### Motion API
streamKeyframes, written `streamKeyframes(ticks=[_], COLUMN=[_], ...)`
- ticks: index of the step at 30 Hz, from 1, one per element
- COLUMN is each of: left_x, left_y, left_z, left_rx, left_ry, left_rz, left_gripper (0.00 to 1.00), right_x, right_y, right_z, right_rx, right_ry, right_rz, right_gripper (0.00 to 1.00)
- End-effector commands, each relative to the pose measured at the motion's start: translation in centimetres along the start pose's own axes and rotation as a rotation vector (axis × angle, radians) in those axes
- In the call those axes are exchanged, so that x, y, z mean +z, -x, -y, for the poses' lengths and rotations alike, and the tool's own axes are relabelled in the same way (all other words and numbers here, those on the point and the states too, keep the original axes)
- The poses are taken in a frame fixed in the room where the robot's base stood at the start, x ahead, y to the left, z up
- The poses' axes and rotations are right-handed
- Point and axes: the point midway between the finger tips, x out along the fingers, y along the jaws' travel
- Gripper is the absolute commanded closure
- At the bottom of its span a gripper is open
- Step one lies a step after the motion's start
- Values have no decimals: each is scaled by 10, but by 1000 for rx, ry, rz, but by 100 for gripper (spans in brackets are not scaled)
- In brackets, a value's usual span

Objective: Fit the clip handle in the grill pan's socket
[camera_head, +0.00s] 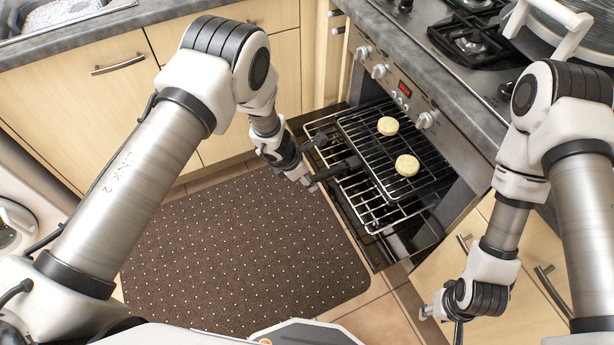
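The grill pan (432,182) is a dark tray with a wire rack, partly out of the open oven on a pulled-out shelf. A dark bar (337,170), which looks like the clip handle, lies at the pan's left edge, sloping down-left to my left gripper. I cannot tell whether it sits in the socket, which is not clear at this size. My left gripper (308,160) is at the bar's outer end; its fingers blend with dark parts, so its grip is unclear. My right gripper (441,322) is apart from the pan, low at the right, with its fingers spread and nothing between them.
Two pale round pieces (406,165) lie on the rack. The oven front with knobs (379,71) and the worktop stand behind. A hob with a large pot is at the upper right. A dotted brown mat (240,250) covers the floor, with clear space above it.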

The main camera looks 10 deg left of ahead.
Motion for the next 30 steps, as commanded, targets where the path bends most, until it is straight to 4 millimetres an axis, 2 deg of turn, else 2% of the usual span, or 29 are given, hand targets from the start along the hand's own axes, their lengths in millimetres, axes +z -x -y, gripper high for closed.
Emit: streamKeyframes(ticks=[5, 12, 15, 19, 30], left_x=[1, 1, 1, 1, 0], left_y=[34, 94, 109, 116, 116], left_z=[-2, -1, -1, 0, 0], left_rx=[3, 3, 2, 1, 1], left_ry=[0, 0, 0, 0, 0], left_rz=[2, 3, 2, 2, 1], left_gripper=[46, 46, 46, 46, 46], right_x=[0, 0, 0, 0, 0], right_y=[0, 0, 0, 0, 0], right_z=[0, 0, 0, 0, 0], right_rx=[0, 0, 0, 0, 0], right_ry=[0, 0, 0, 0, 0], right_rz=[0, 0, 0, 0, 0], right_gripper=[60, 60, 60, 60, 60])
